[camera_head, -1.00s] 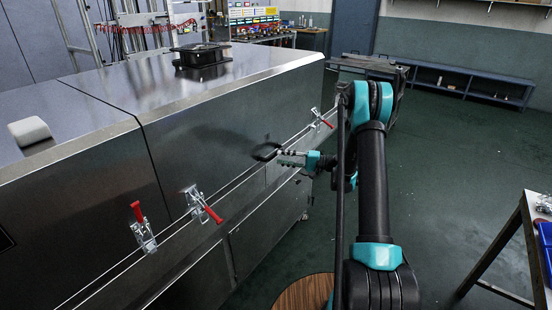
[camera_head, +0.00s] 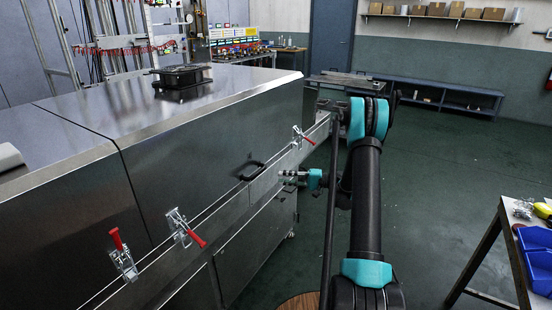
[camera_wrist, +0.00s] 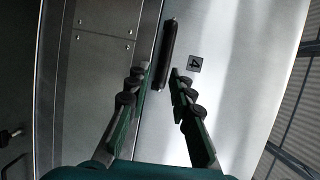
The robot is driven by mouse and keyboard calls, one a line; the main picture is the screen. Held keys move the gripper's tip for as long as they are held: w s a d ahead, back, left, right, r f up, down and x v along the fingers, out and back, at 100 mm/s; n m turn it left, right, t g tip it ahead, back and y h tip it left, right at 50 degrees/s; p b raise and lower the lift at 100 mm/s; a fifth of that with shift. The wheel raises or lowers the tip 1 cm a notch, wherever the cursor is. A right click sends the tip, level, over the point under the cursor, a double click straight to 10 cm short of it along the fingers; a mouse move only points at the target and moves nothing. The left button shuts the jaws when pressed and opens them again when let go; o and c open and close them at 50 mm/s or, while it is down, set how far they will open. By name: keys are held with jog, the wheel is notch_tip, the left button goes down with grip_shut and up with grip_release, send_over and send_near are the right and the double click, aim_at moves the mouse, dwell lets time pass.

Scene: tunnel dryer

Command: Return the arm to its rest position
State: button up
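My gripper (camera_head: 283,178) is in front of the dryer's steel side (camera_head: 190,160), just right of and slightly below a black handle (camera_head: 251,171). My arm reaches forward from the bottom right and bends down to it. In the wrist view the two fingertips (camera_wrist: 161,71) stand apart with nothing between them. The black handle (camera_wrist: 168,52) shows beyond the fingertips, and I see no grip on it. Whether a finger touches the steel is hard to tell.
Red-handled toggle clamps (camera_head: 182,228) stick out from the dryer's side. A dark fan unit (camera_head: 182,77) sits on its top. A table with a blue bin (camera_head: 536,255) stands at right. The green floor (camera_head: 450,170) between is clear.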

jog(key=s+a+r+g+h, duration=0.15)
jog(key=s+h, duration=0.25)
jog(key=s, duration=0.4)
jog(key=s+a+r+h, duration=0.1)
jog(key=s+r+h, duration=0.2)
jog(key=s+h, duration=0.3)
jog(key=s+d+f+n+h, duration=0.1)
jog(key=s+d+h, duration=0.1)
jog(key=s, duration=0.5)
jog(key=s+d+f+n+t+h, duration=0.1)
jog(key=s+d, duration=0.3)
jog(key=s, duration=0.4)
jog(key=s+d+f+h, duration=0.1)
jog(key=s+d+h, duration=0.3)
jog(key=s, duration=0.4)
jog(key=shift+s+n, duration=0.2)
jog(key=shift+n, duration=0.2)
